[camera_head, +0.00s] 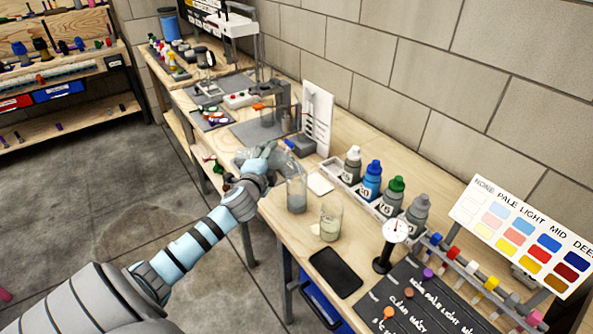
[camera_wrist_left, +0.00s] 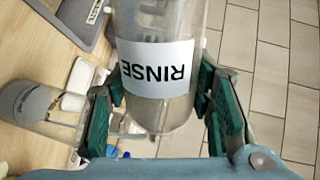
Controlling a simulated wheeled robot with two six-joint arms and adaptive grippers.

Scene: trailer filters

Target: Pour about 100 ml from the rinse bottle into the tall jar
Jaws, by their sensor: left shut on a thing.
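The clear rinse bottle (camera_wrist_left: 160,67) has a white RINSE label, upside down in the left wrist view. My left gripper (camera_wrist_left: 163,88) has its green fingers on both sides of the bottle and is shut on it. In the head view the bottle (camera_head: 285,161) looks tilted well over, held by my left gripper (camera_head: 262,158) at the bench's near edge. A clear jar with greyish contents, seemingly the tall jar (camera_head: 297,196), stands just below and right of the bottle; a jar (camera_wrist_left: 42,108) shows left of the bottle in the wrist view. I cannot see any stream. My right gripper is out of view.
A second glass (camera_head: 331,222) with pale contents stands close to the jar. Behind are several capped bottles (camera_head: 371,181) in a white rack.

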